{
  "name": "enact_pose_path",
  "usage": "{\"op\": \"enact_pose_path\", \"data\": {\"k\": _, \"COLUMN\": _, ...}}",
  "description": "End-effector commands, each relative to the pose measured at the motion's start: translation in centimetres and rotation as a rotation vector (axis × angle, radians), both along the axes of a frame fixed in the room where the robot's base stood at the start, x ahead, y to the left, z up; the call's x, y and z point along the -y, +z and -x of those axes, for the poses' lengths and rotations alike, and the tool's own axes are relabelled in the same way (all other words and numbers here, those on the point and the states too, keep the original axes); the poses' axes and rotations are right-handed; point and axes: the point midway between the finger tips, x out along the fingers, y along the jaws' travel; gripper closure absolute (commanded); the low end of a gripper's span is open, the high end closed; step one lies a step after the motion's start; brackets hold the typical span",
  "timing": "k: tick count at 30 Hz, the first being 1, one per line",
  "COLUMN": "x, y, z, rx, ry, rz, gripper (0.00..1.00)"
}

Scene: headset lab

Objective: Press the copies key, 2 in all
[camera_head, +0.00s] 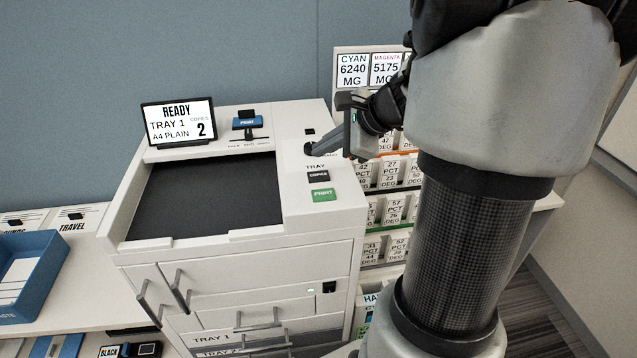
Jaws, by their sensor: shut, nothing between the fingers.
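The printer (325,210) stands in the middle of the head view. Its black copies key (319,176) is on the right-hand top panel, just above the green print key (323,195). The printer's display (178,122) reads READY, TRAY 1, A4 PLAIN, COPIES 2. My gripper (308,150) is shut and empty. Its fingertips point left over the top panel, a little above the copies key in the picture, and cover part of the panel by the TRAY label. I cannot tell how high above the panel they are. The copies key is fully visible.
A blue slider (247,122) sits at the printer's back edge. A dark recess (205,196) fills the top's left part. A rack of labelled bins (395,172) stands behind on the right. A blue tray (45,262) is at the left. Drawer handles (178,290) stick out in front.

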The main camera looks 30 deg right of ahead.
Motion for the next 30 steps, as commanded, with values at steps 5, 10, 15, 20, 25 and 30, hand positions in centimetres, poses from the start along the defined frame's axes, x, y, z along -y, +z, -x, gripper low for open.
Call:
{"op": "enact_pose_path", "data": {"k": 5, "x": 0.0, "y": -2.9, "z": 0.0, "rx": -0.001, "ry": 0.001, "rz": 0.001, "gripper": 1.0}}
{"op": "enact_pose_path", "data": {"k": 10, "x": 0.0, "y": -3.6, "z": 0.0, "rx": 0.0, "ry": 0.001, "rz": 0.001, "gripper": 1.0}}
{"op": "enact_pose_path", "data": {"k": 15, "x": 0.0, "y": -3.5, "z": 0.0, "rx": 0.0, "ry": 0.001, "rz": 0.001, "gripper": 1.0}}
{"op": "enact_pose_path", "data": {"k": 20, "x": 0.0, "y": -3.5, "z": 0.0, "rx": 0.0, "ry": 0.0, "rz": 0.0, "gripper": 1.0}}
{"op": "enact_pose_path", "data": {"k": 25, "x": 0.0, "y": -3.5, "z": 0.0, "rx": 0.0, "ry": 0.0, "rz": 0.0, "gripper": 1.0}}
{"op": "enact_pose_path", "data": {"k": 30, "x": 0.0, "y": -3.5, "z": 0.0, "rx": 0.0, "ry": 0.0, "rz": 0.0, "gripper": 1.0}}
